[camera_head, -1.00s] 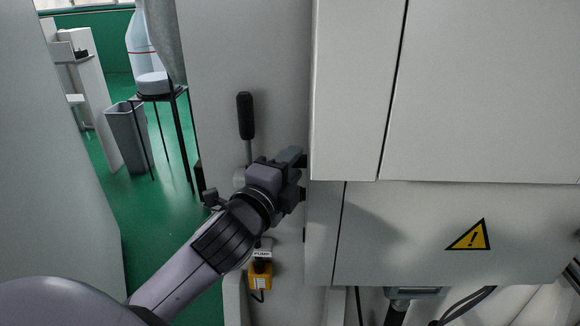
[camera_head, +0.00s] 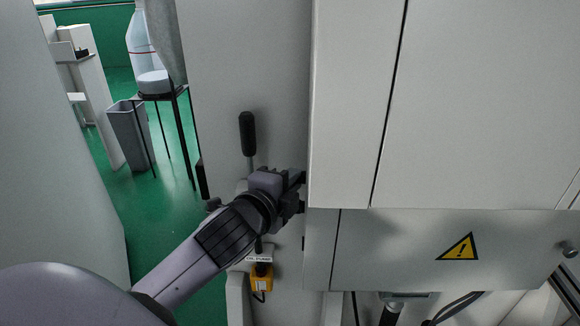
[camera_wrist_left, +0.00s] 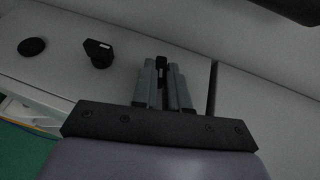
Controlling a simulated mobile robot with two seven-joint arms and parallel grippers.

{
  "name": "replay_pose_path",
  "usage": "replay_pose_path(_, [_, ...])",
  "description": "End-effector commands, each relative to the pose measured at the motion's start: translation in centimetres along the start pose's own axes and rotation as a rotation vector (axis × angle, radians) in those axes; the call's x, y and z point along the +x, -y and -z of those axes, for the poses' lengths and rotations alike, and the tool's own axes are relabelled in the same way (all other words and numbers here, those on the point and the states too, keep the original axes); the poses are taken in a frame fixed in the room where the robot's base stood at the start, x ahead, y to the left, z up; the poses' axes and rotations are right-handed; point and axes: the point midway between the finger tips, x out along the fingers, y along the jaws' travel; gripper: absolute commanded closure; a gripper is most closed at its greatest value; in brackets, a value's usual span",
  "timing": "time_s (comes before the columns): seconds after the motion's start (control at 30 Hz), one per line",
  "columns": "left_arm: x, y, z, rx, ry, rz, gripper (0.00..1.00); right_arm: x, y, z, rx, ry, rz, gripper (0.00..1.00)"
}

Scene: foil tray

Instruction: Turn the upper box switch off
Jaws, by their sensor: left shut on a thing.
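The upper box (camera_head: 350,110) is a large white cabinet at the right in the head view. My left gripper (camera_head: 302,179) is at its left side, near its lower edge. In the left wrist view, my left gripper (camera_wrist_left: 162,83) is shut on a small black switch (camera_wrist_left: 161,65), mostly hidden between the fingers. The same view shows a black knob with a white mark (camera_wrist_left: 98,52) and a flat black disc (camera_wrist_left: 32,46) on the pale panel, both apart from the fingers. The held switch's position cannot be told. My right gripper is not in view.
A lower box (camera_head: 390,250) with a yellow warning sign (camera_head: 458,247) sits below the upper box. A black-handled lever (camera_head: 247,134) stands behind my gripper. A yellow pump control (camera_head: 261,278) is below my arm. Green floor (camera_head: 160,215) is open at left.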

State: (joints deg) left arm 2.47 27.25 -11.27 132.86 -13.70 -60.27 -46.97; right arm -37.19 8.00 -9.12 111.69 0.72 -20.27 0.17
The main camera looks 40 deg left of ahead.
Motion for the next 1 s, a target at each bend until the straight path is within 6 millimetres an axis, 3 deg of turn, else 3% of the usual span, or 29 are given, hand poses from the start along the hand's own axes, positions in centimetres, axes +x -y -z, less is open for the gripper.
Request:
replay_pose_path(0.03, [-0.1,0.8,0.0,-0.01,0.001,-0.031,1.0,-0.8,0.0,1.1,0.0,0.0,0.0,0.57])
replay_pose_path(0.23, [0.0,1.0,0.0,-0.071,0.002,-0.176,1.0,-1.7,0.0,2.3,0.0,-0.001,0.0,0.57])
replay_pose_path(1.0, [0.9,2.0,-0.5,-0.355,0.004,-0.852,1.0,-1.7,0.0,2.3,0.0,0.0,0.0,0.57])
